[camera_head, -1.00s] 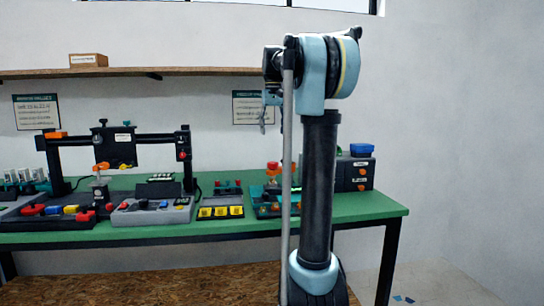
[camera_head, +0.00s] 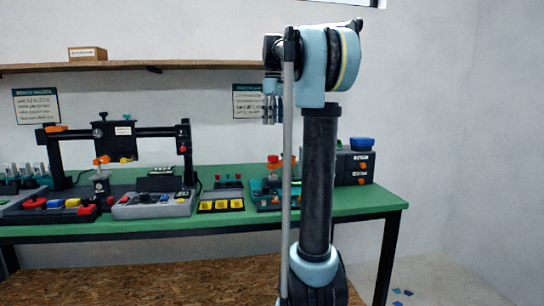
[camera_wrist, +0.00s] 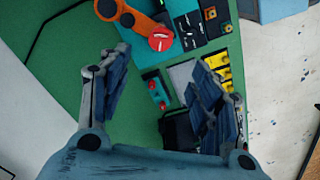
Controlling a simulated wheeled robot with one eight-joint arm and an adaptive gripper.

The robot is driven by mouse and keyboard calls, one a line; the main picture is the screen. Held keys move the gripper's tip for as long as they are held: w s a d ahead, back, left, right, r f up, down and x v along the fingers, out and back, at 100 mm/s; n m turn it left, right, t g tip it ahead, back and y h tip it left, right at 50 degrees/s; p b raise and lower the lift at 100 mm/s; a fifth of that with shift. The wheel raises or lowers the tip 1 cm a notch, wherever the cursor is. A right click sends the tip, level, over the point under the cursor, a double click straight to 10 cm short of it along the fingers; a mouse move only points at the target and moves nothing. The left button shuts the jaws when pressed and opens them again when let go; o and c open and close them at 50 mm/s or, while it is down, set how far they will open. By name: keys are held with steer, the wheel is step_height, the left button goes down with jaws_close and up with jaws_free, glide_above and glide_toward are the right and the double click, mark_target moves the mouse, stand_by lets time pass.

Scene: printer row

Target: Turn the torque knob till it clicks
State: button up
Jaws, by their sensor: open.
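Several knobs show on the devices on the green workbench (camera_head: 375,200), and I cannot tell for sure which is the torque knob. An orange handle or knob (camera_head: 102,160) tops a small post at the left. A grey control box (camera_head: 152,205) carries small coloured knobs. In the wrist view an orange part with a red top (camera_wrist: 160,38) lies beyond the fingers, apart from them. My gripper (camera_head: 270,112) hangs fingers down above the bench, partly behind my arm. In the wrist view my gripper (camera_wrist: 165,72) has its fingers wide apart with nothing between them.
A black frame (camera_head: 150,132) stands over the left devices. Yellow switches (camera_head: 221,205) sit mid-bench. Dark drawers with a blue item (camera_head: 361,144) stand at the right end. A shelf (camera_head: 160,65) runs along the wall above. The bench's right front corner is clear.

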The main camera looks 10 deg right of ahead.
mark_target(273, 156)
step_height(273, 156, down, 14)
steer(key=shift+f, duration=0.25)
stand_by(0.3)
steer(key=c, duration=1.1)
